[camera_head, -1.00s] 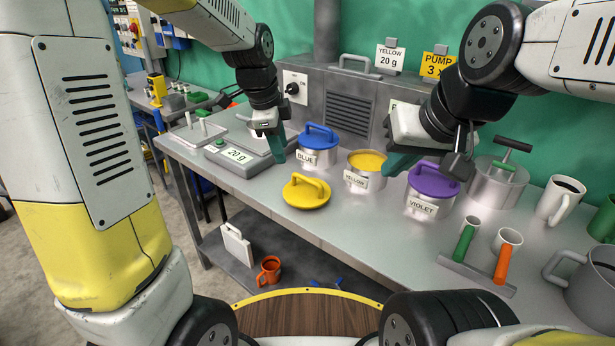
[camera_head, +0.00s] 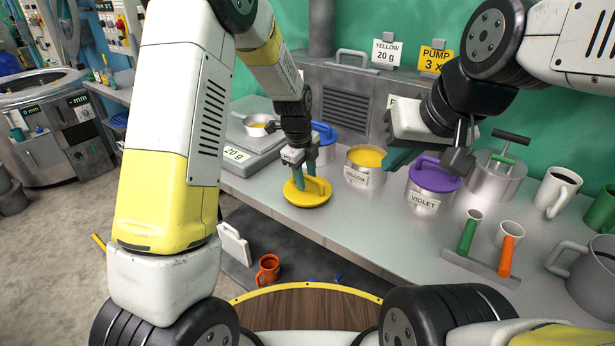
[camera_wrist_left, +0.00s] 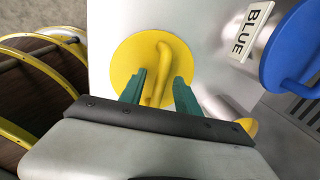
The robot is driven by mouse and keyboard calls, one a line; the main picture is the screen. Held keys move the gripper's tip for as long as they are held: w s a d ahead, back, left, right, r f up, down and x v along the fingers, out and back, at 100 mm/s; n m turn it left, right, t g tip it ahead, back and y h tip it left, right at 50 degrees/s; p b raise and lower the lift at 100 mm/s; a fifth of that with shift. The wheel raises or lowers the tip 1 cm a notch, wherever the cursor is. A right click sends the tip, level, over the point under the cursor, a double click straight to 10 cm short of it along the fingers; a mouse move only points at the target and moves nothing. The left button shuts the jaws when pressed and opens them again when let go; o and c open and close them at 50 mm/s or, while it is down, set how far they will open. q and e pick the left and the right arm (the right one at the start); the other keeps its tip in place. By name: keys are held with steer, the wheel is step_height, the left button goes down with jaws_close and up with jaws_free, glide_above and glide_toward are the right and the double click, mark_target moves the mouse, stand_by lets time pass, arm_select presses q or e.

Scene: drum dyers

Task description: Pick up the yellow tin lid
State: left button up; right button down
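The yellow tin lid (camera_head: 308,198) lies flat on the metal bench near its front edge, its arched handle upward. In the left wrist view the lid (camera_wrist_left: 128,62) is below the gripper. My left gripper (camera_head: 299,180) is over the lid, pointing down. In the left wrist view its two green fingers (camera_wrist_left: 160,88) stand apart on either side of the handle, with gaps visible. The open yellow tin (camera_head: 363,178) with yellow powder stands to the right of the lid. My right gripper (camera_head: 428,150) hangs above the bench by the violet tin; its fingers are partly hidden.
The blue-lidded tin (camera_head: 324,140) stands just behind my left gripper; its lid shows in the left wrist view (camera_wrist_left: 296,45). The violet tin (camera_head: 432,186) is to the right. A scale (camera_head: 240,152) with a pan stands at left. Bare bench lies right of the lid.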

arm_select(q)
steer(key=shift+f, duration=0.25)
jaws_close()
steer(key=shift+r, duration=0.1)
steer(key=shift+r, duration=0.55)
step_height(320, 180, up, 2)
steer(key=shift+r, duration=0.1)
steer(key=s+d+r, duration=0.2)
steer(key=s+d, duration=0.1)
steer(key=s, duration=1.2)
steer(key=shift+s+a+r, duration=0.1)
steer(key=shift+s+r, duration=0.1)
steer(key=shift+r, duration=0.95)
steer(key=shift+s+a+r, duration=0.1)
steer(key=shift+s+r, duration=0.1)
steer(key=shift+r, duration=0.9)
